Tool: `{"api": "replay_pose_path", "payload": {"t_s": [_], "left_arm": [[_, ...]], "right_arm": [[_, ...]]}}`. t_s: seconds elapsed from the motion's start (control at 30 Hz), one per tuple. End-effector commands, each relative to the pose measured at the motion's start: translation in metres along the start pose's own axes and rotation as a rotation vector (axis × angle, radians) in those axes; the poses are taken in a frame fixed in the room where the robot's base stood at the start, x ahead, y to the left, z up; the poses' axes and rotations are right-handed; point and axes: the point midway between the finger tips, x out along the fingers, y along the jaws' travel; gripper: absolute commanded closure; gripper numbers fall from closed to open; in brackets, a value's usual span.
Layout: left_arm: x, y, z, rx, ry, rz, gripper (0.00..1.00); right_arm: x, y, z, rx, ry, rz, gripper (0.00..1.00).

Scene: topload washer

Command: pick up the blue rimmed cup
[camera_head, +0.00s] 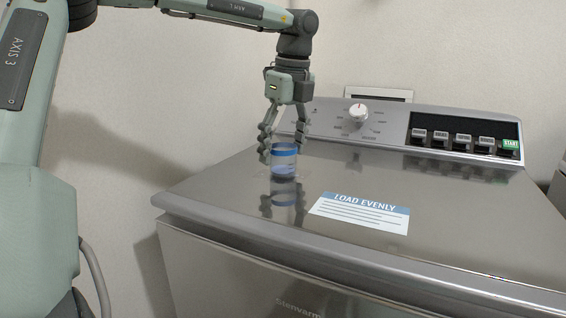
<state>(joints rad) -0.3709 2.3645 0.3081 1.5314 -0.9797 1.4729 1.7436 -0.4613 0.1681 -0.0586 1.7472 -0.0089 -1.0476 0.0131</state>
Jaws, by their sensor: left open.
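The blue rimmed cup (284,164) is a small clear cup with a blue band near its top and a bluish base. It stands upright on the closed steel lid of the washer (225,188), towards the lid's left part. My left gripper (283,152) points down over the cup from above and is open. One finger is at the cup's left side and the other appears behind or at its upper right. I cannot tell whether either finger touches the cup. My right gripper is not in view.
A "LOAD EVENLY" label (361,213) lies flat on the lid to the right of the cup. The control panel rises at the back with a knob (358,114) and a row of buttons (461,140). The rest of the lid is clear.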

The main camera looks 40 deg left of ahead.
Motion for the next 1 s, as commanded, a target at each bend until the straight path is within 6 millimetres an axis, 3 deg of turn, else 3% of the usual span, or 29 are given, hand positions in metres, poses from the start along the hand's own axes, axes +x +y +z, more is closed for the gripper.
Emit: {"api": "replay_pose_path", "payload": {"t_s": [0.13,0.53,0.83,1.0], "left_arm": [[0.0,0.0,0.0,0.0,0.0,0.0,0.31],[0.0,0.0,0.0,0.0,0.0,0.0,0.81],[-0.003,0.0,0.001,-0.001,-0.001,0.0,0.81],[-0.016,0.0,0.003,-0.001,-0.002,-0.001,0.81]], "right_arm": [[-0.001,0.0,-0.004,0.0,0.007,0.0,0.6],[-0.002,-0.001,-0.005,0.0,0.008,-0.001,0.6],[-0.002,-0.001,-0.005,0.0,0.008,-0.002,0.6],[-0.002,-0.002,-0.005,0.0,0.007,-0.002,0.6]]}}
